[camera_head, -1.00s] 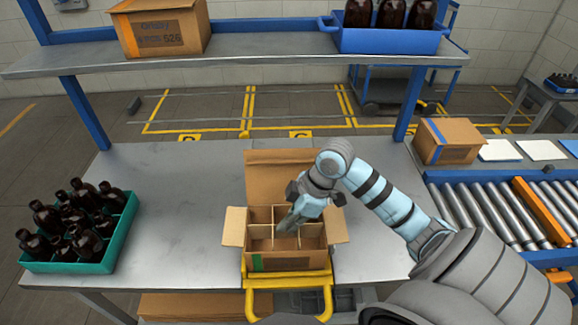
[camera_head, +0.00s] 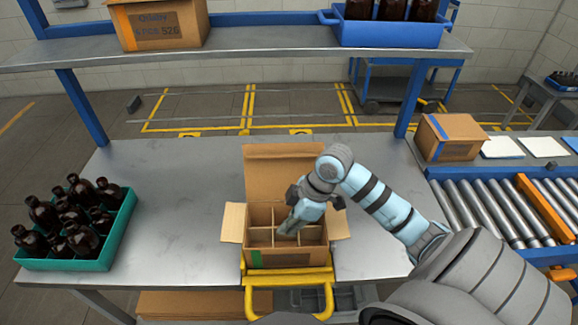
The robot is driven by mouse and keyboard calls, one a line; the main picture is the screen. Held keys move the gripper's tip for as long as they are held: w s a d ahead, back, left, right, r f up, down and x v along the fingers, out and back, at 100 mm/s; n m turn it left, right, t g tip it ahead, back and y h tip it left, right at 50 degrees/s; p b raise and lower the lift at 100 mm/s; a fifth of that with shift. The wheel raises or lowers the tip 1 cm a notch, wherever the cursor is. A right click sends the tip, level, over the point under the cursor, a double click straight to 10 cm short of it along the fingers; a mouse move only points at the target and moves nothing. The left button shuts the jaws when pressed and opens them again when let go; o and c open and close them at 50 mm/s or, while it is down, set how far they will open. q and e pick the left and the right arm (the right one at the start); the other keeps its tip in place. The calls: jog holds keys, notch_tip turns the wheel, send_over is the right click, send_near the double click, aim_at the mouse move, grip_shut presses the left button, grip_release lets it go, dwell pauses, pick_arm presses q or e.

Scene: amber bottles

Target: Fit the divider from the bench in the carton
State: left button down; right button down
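The open carton (camera_head: 283,259) stands at the front middle of the bench with its flaps folded out. The divider (camera_head: 262,236), a cardboard grid of several cells, sits inside the carton, its top edges at about the height of the rim. My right gripper (camera_head: 287,232) points down into the carton over the divider's middle. Its fingertips are small and partly hidden among the cell walls, so I cannot tell whether they are closed on the divider. My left gripper is not in view.
A teal crate (camera_head: 118,233) of amber bottles (camera_head: 80,238) stands at the bench's left. A yellow frame (camera_head: 290,283) sits at the carton's front. A shelf (camera_head: 260,47) spans above the back. A roller conveyor (camera_head: 490,215) lies right. The bench (camera_head: 180,190) is clear between crate and carton.

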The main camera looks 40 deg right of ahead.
jog(key=shift+f+b, duration=0.55)
jog(key=shift+f, duration=0.45)
jog(key=c, duration=1.7)
grip_release()
jog(key=v, duration=1.1)
jog(key=shift+s+d+r, duration=0.15)
jog(key=shift+s+r, duration=0.05)
jog(key=shift+r, duration=0.25)
